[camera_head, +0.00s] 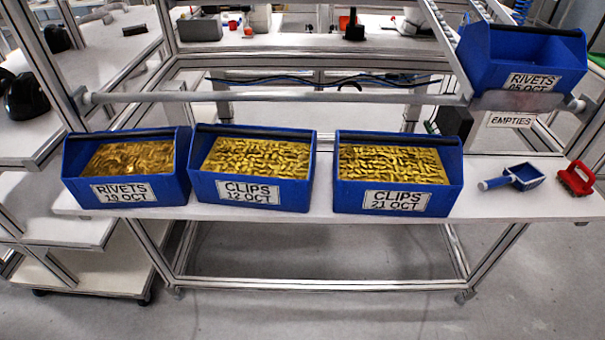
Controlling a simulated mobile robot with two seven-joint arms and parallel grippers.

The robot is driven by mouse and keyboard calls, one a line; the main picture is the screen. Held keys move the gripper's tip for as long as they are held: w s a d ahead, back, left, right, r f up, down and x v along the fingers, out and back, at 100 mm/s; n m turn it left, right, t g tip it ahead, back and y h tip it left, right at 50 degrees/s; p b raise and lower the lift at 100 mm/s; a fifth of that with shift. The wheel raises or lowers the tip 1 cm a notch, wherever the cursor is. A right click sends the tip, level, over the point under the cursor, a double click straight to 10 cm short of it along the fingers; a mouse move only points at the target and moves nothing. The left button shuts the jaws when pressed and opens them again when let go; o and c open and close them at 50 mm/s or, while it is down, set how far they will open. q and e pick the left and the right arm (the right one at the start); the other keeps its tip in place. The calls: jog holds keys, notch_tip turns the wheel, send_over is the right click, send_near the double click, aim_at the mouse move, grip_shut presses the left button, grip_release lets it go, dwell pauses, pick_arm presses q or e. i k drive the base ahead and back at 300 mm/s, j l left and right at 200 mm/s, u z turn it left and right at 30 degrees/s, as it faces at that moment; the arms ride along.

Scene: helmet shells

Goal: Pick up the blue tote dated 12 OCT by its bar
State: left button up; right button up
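The blue tote labelled CLIPS 12 OCT (250,194) stands in the middle of three totes on the white table. It is filled with gold clips, and a dark bar (257,131) runs along its back top edge. To its left stands the blue tote labelled RIVETS 19 OCT (125,193). To its right stands the blue tote labelled CLIPS 21 OCT (397,202). Neither of my grippers is in view.
A blue RIVETS 05 OCT tote (520,55) sits on a raised rack at the upper right, above an EMPTIES sign (511,120). A blue scoop (523,177) and a red brush-like object (576,178) lie at the table's right end. A metal rail (270,97) runs behind the totes.

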aim_at(262, 168)
jog(key=i+j+z, duration=0.1)
jog(key=j+z, duration=0.25)
jog(key=j, duration=0.65)
jog(key=j+z, duration=0.3)
jog(key=j, duration=0.7)
